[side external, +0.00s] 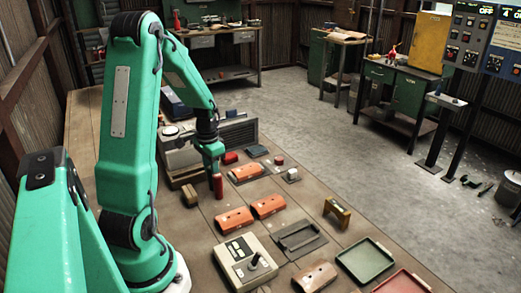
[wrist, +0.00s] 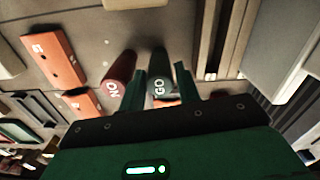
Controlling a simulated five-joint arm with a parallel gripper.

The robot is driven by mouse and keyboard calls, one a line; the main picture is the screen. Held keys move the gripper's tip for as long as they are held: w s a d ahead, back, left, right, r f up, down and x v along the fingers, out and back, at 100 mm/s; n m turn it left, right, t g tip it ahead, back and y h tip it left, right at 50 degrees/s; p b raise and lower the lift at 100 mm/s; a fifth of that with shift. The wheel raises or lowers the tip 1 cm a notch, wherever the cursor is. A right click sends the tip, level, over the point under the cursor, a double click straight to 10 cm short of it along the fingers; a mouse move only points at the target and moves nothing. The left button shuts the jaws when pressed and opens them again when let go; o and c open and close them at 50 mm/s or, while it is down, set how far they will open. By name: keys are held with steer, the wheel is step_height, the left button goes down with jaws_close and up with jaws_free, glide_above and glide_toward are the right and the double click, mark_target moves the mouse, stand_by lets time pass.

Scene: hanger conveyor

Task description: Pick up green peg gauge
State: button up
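The green peg gauge (wrist: 158,82), marked "GO", stands between the two fingers of my gripper (wrist: 160,72) in the wrist view. The fingers are apart, and a gap shows between the peg and the right finger. The left finger is close to the peg; I cannot tell whether they touch. In the side external view my gripper (side external: 212,166) is low over the bench, behind the red peg (side external: 218,186). I cannot make out the green peg there.
Orange blocks (side external: 268,206) lie on the bench (side external: 200,245), and one (wrist: 53,60) is left of the pegs in the wrist view. Brown blocks (side external: 190,196) are close left of the gripper. A grey-white control box (side external: 245,262) and a green tray (side external: 366,260) are nearer the camera.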

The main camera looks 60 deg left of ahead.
steer(key=shift+f, duration=1.55)
steer(key=c, duration=0.5)
